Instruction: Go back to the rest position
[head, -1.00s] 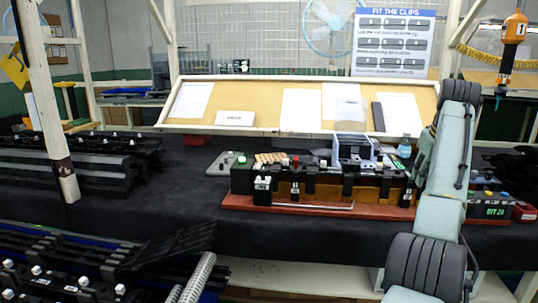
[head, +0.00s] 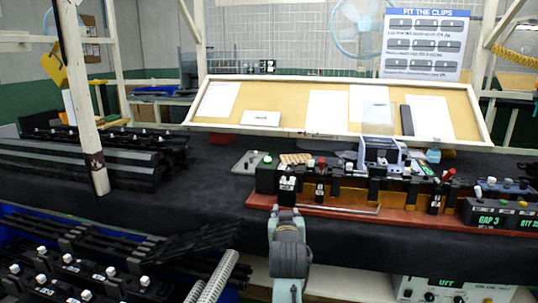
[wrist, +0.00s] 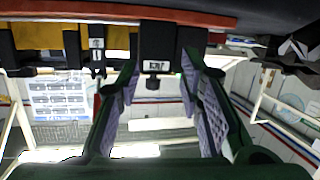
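My gripper (wrist: 158,68) is open in the wrist view, its two dark green fingers with purple pads spread apart. A black clip with a white label (wrist: 156,52) shows between and beyond the fingertips; whether they touch it I cannot tell. In the head view my arm rises at the bottom middle, in front of the left part of the clip fixture; the fingers are not clear there. The fixture has a red base (head: 340,212) and several upright black clips, one of them at the left end (head: 287,191).
Black trim parts (head: 75,160) lie on the dark table at left, with blue bins (head: 30,215) of parts in front. A slanted board with papers (head: 281,107) stands behind the fixture. A wooden post (head: 90,120) rises at left. Dark cloth between is bare.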

